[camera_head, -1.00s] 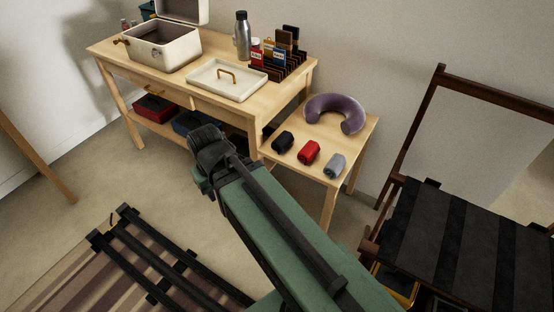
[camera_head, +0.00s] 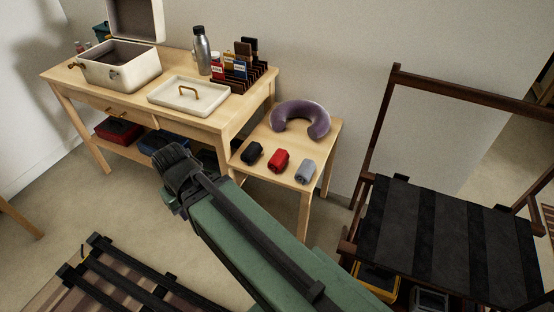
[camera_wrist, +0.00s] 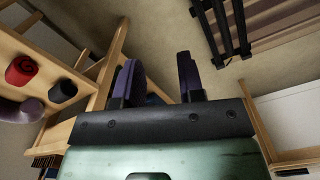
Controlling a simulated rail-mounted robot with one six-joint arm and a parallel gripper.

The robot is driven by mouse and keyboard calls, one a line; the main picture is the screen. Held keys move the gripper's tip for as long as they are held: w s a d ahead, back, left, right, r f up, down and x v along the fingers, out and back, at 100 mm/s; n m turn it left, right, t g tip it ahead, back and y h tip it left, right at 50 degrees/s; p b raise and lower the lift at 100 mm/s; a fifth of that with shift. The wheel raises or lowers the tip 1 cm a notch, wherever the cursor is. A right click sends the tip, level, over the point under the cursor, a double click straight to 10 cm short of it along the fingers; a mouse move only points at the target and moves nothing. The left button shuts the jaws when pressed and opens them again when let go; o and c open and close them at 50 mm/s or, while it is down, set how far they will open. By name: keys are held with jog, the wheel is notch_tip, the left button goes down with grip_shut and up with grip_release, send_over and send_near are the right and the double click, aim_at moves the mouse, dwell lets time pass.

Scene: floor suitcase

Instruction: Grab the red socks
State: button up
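The red socks (camera_head: 278,160) are a rolled bundle on the low wooden side table (camera_head: 262,190), between a black roll (camera_head: 251,153) and a grey roll (camera_head: 305,171). In the wrist view the red socks (camera_wrist: 21,70) lie at the far left, beside the dark roll (camera_wrist: 62,90). My gripper (camera_wrist: 158,78) shows two dark finger pads apart with nothing between them. In the head view my arm reaches to the front left of the side table; the fingertips are hidden there. The gripper is apart from the socks.
A purple neck pillow (camera_head: 300,119) lies behind the rolls. The taller table (camera_head: 130,105) at left bears a cream case (camera_head: 122,66), a tray (camera_head: 188,96), a bottle (camera_head: 202,50) and a rack. A dark slatted luggage stand (camera_head: 440,235) stands right. Bare floor lies between.

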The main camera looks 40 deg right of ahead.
jog(key=o, duration=1.2)
